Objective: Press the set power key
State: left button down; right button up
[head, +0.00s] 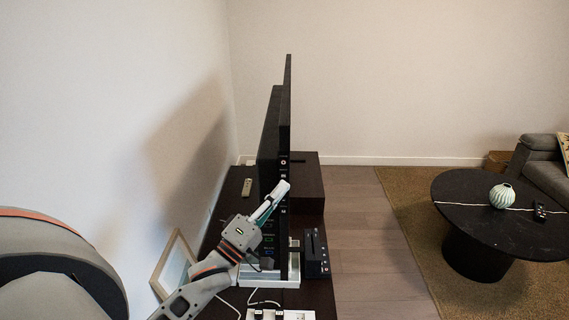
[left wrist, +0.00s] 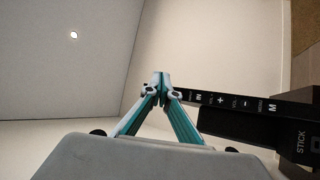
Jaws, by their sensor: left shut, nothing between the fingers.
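The television set (head: 287,115) stands edge-on in the head view, thin and black. Small pale marks run down its side edge. In the left wrist view its key strip (left wrist: 235,104) carries labels such as IN, VOL +, VOL − and an M. I cannot make out which mark is the power key. My left gripper (head: 282,187) is shut and empty, its tips at the set's side edge in the head view. My right gripper is out of view.
The set stands on a dark cabinet (head: 322,290). A round black table (head: 470,222) stands on the rug (head: 410,195).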

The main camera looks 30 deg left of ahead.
aim_at(281, 169)
pick_arm(q)
jog(key=shift+w+a+b, duration=0.4)
jog(key=shift+w+a, duration=0.35)
jog(key=shift+w, duration=0.5)
jog(key=shift+w+a+b, duration=0.45)
jog(key=shift+w+a, duration=0.3)
jog(key=shift+w, duration=0.45)
jog(key=shift+w+a+b, duration=0.4)
jog(key=shift+w+a, duration=0.35)
jog(key=shift+w, duration=0.5)
jog(key=shift+w, duration=0.1)
jog(key=shift+w+a+p, duration=0.2)
jog(key=shift+w+p, duration=0.05)
jog(key=shift+p, duration=0.05)
jog(key=shift+w+a, duration=0.2)
jog(key=shift+w, duration=0.1)
jog(key=shift+s+d+p, duration=0.4)
jog(key=shift+s+p, duration=0.25)
jog(key=shift+p, duration=0.1)
